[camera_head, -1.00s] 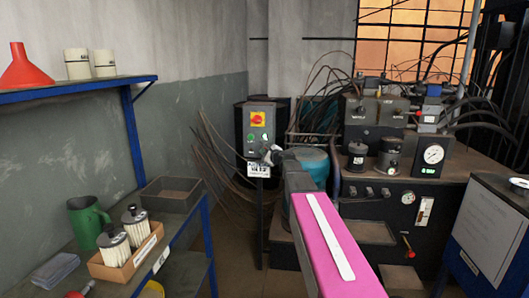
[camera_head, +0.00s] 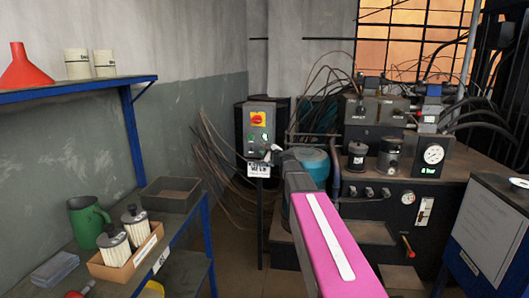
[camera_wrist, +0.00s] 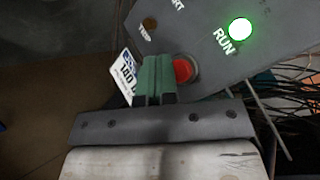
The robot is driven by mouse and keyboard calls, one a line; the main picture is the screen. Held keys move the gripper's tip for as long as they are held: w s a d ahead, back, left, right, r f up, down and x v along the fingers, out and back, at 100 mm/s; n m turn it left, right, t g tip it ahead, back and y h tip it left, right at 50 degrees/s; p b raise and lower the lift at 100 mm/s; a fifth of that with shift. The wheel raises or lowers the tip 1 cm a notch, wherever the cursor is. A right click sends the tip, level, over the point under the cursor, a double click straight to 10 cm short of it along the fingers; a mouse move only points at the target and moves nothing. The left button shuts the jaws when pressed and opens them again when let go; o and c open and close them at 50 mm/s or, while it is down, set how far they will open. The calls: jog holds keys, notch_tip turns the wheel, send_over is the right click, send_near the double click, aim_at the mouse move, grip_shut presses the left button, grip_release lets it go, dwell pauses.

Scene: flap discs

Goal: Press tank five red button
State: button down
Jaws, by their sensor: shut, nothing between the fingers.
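A grey control box (camera_head: 258,128) stands on a post against the back wall. Its top holds a red switch on a yellow plate (camera_head: 258,118), with small green lights below. A white label (camera_head: 258,169) hangs under it; I cannot read it surely. In the wrist view a round red button (camera_wrist: 183,69) sits at the panel's lower edge, partly hidden by my fingers. My gripper (camera_wrist: 154,62) is shut and empty, its green fingertips just left of the button; I cannot tell whether they touch it. In the head view my gripper (camera_head: 270,154) is at the box's lower right.
A lit green light (camera_wrist: 240,28) marked RUN shines on the panel. A machine bench (camera_head: 400,215) with gauges stands at the right. A shelf with a green jug (camera_head: 86,222) and filters in a box (camera_head: 126,256) is at the left. Loose cables (camera_head: 215,175) hang by the post.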

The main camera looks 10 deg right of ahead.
jog(key=shift+w+d, duration=0.1)
jog(key=shift+w, duration=0.1)
jog(key=shift+w, duration=0.25)
jog(key=shift+w+d, duration=0.2)
jog(key=shift+w, duration=0.25)
dwell(1.2)
jog(key=shift+s, duration=0.15)
jog(key=shift+s+a, duration=0.25)
jog(key=shift+s, duration=0.5)
jog(key=shift+s, duration=0.1)
jog(key=s, duration=0.1)
jog(key=s+a, duration=0.1)
jog(key=s, duration=0.2)
jog(key=shift+s+a, duration=0.25)
jog(key=shift+a, duration=0.05)
dwell(0.4)
